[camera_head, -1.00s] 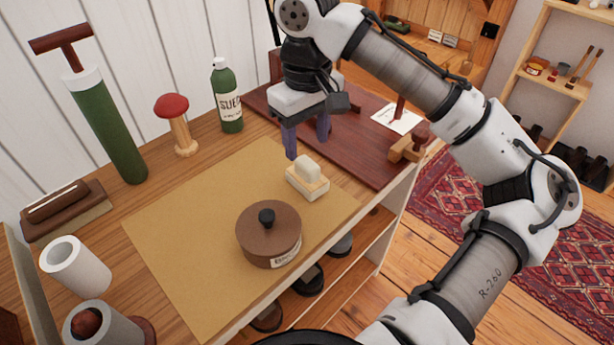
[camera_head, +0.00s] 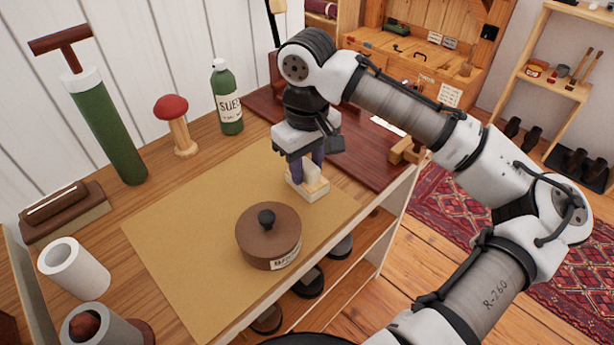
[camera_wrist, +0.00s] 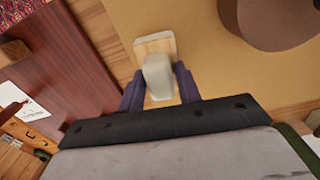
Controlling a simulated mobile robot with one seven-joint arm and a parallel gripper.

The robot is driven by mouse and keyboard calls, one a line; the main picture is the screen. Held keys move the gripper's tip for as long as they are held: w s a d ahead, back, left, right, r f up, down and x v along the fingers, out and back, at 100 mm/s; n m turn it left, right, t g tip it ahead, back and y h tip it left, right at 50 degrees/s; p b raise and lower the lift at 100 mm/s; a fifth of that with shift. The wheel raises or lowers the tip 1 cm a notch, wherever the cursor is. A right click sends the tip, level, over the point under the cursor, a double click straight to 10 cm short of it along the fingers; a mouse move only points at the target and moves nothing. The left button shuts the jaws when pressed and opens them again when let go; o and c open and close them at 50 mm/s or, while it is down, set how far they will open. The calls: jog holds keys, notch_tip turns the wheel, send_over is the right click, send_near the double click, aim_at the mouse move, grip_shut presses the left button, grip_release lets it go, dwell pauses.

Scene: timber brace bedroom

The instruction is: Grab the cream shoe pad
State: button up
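The cream shoe pad (camera_head: 311,188) sits on the tan mat (camera_head: 190,220), near the mat's right corner. It has a pale wooden base and a rounded cream top. My gripper (camera_head: 308,172) is lowered over it from above. In the wrist view the pad's cream top (camera_wrist: 158,76) lies between the two purple-grey fingers of my gripper (camera_wrist: 159,88). The fingers are apart, one on each side of the top, with small gaps seeming to show. The pad still rests on the mat.
A round brown lidded tin (camera_head: 268,240) stands just in front of the pad. A green bottle (camera_head: 227,97) and a red-topped wooden mushroom (camera_head: 176,125) stand behind. A dark red board (camera_head: 365,160) lies to the right. The mat's left part is clear.

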jog(key=c, duration=0.6)
jog(key=shift+r, duration=0.1)
